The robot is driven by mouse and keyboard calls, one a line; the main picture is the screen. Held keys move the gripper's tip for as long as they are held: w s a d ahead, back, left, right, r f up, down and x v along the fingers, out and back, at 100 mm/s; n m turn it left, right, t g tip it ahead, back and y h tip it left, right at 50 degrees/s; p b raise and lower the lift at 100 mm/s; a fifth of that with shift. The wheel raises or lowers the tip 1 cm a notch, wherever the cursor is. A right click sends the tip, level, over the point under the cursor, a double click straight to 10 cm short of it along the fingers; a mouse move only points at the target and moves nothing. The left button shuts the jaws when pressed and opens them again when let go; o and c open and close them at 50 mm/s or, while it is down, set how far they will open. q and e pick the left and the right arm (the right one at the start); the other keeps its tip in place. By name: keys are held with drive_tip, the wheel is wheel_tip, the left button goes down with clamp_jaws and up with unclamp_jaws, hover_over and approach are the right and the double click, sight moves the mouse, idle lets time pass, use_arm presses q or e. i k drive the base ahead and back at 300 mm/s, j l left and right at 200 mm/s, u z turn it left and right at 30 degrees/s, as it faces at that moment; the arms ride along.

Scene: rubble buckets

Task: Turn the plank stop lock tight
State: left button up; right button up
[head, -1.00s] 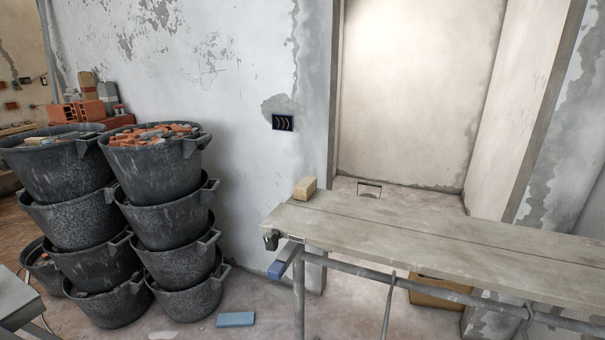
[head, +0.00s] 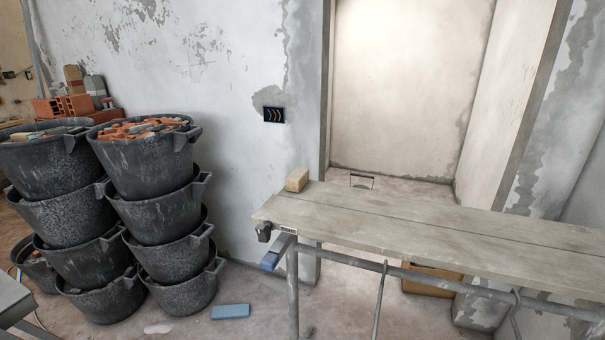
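A plank bench (head: 440,228) of weathered boards runs from the middle to the right edge on a grey metal frame (head: 400,271). At its near left corner sits a small black fitting (head: 264,232), which looks like the plank stop lock; its setting is too small to tell. Just below it a blue-ended lever or bar (head: 272,258) sticks out toward the lower left. Neither of my grippers is in view.
Two stacks of black buckets (head: 158,205) with rubble on top stand at left. A blue block (head: 231,311) lies on the floor between buckets and bench. A cardboard box (head: 432,284) sits under the bench.

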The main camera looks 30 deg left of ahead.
sight(263, 232)
drive_tip(key=u, duration=1.4)
